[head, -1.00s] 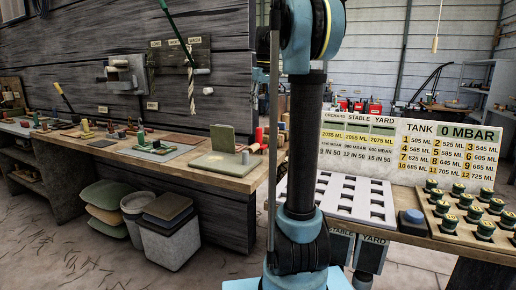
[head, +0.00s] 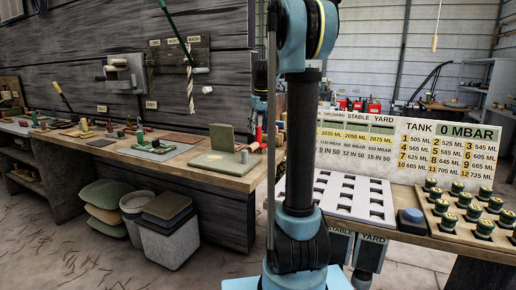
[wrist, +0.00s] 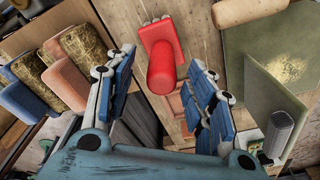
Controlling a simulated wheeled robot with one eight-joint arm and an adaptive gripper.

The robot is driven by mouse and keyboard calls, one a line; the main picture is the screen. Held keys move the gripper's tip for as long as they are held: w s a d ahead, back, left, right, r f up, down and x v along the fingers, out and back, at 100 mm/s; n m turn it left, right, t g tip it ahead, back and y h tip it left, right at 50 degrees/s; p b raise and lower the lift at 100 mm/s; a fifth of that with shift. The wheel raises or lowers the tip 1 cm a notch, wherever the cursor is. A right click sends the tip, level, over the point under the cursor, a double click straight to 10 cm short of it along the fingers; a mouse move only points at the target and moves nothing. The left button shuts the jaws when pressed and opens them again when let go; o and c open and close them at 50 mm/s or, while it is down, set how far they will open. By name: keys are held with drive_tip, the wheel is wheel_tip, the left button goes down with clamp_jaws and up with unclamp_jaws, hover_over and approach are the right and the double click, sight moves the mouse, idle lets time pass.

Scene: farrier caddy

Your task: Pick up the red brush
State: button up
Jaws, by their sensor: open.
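The red brush (wrist: 163,68) shows in the wrist view as a red block with a rounded red end towards the camera, over a wooden plank surface. My gripper (wrist: 163,88) is open, with one blue-padded finger on each side of the brush. I see gaps between the brush and both fingers. In the head view a small red shape, likely the brush (head: 259,134), shows at the right end of the long bench, partly hidden by my arm.
A green board stands upright on a green base (head: 222,164) close by on the bench; its board (wrist: 272,100) is right of my fingers in the wrist view. A tan cylinder (wrist: 248,10) lies above. Cushions (head: 108,196) and bins (head: 168,235) stand below the bench.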

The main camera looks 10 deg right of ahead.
sight(258, 137)
drive_tip(key=shift+w+a+f, duration=0.1)
drive_tip(key=shift+a+f, duration=0.05)
drive_tip(key=shift+f, duration=2.4)
clamp_jaws()
